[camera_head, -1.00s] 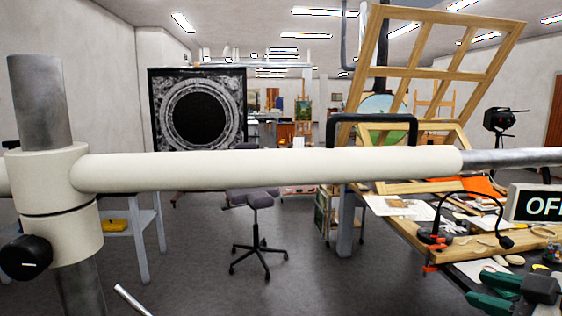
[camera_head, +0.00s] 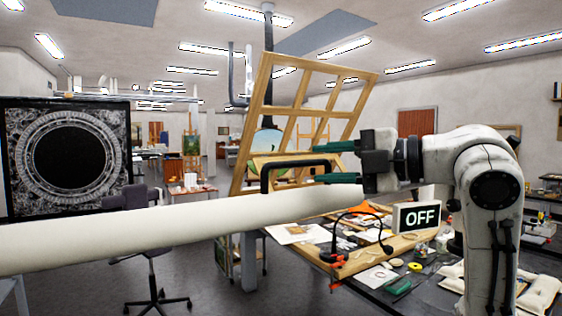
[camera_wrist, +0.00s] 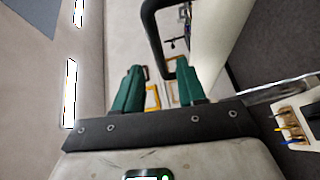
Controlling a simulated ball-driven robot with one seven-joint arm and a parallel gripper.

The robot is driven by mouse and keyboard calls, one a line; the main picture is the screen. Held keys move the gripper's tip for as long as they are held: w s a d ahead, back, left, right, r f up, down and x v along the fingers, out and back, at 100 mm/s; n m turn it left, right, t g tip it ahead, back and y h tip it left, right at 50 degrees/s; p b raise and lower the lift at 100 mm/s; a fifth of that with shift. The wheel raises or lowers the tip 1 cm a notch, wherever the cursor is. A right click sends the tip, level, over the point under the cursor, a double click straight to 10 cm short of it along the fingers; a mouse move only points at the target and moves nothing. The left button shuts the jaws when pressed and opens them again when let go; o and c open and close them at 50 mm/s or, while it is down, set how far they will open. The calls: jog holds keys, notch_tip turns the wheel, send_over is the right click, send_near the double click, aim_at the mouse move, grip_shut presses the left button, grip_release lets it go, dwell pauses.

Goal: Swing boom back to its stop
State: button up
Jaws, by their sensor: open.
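The boom (camera_head: 150,224) is a thick cream tube running from the left edge to my gripper in the head view. A black U-shaped handle (camera_head: 266,174) stands up from it. The boom also shows at the upper right of the wrist view (camera_wrist: 216,38), with the handle (camera_wrist: 150,25) beside it. My gripper (camera_head: 316,162) is open, its green fingers at the handle's right end in the head view. In the wrist view the fingers (camera_wrist: 160,78) stand apart and the handle's lower part lies ahead between them. Contact cannot be told. The boom's far end is hidden, and no stop is visible.
A wooden frame (camera_head: 262,90) leans behind the boom. A stool (camera_head: 152,278) and a dark circular panel (camera_head: 66,203) stand left. Grey floor is open between.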

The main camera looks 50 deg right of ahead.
aim_at(302, 165)
jog(key=p+x, duration=0.2)
jog(key=x, duration=0.6)
jog(key=shift+c, duration=0.5)
grip_shut()
jog(key=shift+f, duration=0.1)
